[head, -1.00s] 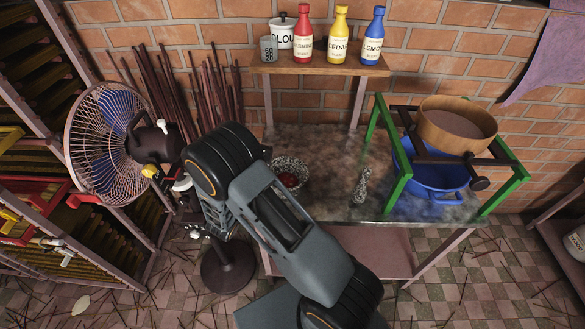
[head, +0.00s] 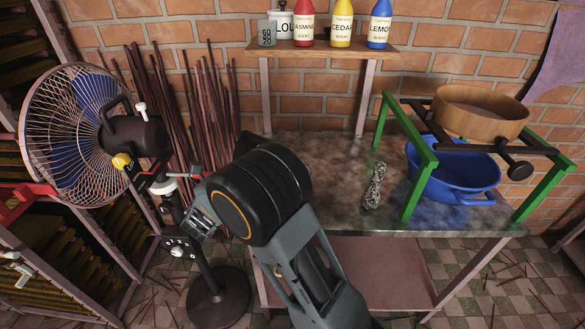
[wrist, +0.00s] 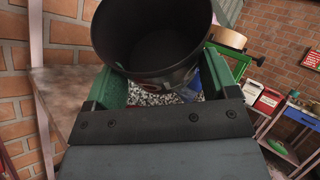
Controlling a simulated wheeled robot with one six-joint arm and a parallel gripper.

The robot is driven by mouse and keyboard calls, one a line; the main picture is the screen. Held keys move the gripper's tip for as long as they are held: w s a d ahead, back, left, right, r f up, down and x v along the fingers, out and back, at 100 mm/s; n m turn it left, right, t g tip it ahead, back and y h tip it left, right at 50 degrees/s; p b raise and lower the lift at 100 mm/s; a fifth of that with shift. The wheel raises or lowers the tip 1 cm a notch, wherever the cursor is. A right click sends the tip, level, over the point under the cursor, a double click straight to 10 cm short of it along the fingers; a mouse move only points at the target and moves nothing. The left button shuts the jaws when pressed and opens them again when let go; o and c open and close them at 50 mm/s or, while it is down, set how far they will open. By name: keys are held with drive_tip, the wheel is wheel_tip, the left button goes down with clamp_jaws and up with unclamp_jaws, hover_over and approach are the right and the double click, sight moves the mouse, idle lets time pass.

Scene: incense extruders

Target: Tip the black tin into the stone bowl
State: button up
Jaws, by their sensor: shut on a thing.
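The black tin (wrist: 150,70) is in my gripper (wrist: 165,88), between its two green fingers in the wrist view. The tin's open mouth faces up toward the wrist camera and its inside looks dark; I cannot tell what is in it. The grey speckled stone bowl (wrist: 150,98) shows in part just beyond and below the tin in the wrist view. I cannot tell whether they touch. In the head view my arm hides the bowl and nearly all of the gripper.
A speckled pestle (head: 374,187) lies on the worktable (head: 340,150). A green frame (head: 418,180) with a wooden sieve (head: 480,113) stands over a blue basin (head: 452,175). A shelf (head: 325,50) holds scent bottles above. A fan (head: 75,130) stands left, beside dark sticks (head: 200,100).

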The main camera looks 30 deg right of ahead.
sight(259, 138)
drive_tip(key=f+m+g+b, duration=0.1)
drive_tip(key=b, duration=0.3)
drive_tip(key=shift+w+f+m+b, duration=0.15)
drive_tip(key=shift+m+b, duration=0.15)
drive_tip(key=shift+b, duration=0.05)
drive_tip(key=m+g+b, duration=0.2)
drive_tip(key=m+b, duration=0.1)
drive_tip(key=b, duration=0.4)
drive_tip(key=w+m+g+h+b, duration=0.1)
drive_tip(key=m+g+b, duration=0.1)
drive_tip(key=m+b, duration=0.2)
drive_tip(key=shift+w+a+f+g+b, duration=0.2)
drive_tip(key=shift+g+b, duration=0.1)
drive_tip(key=shift+b, duration=1.1)
drive_tip(key=r, duration=0.1)
drive_tip(key=r+m+p, duration=0.1)
drive_tip(key=r, duration=0.1)
drive_tip(key=r+m+g+p, duration=0.1)
drive_tip(key=r, duration=0.1)
drive_tip(key=shift+w, duration=0.3)
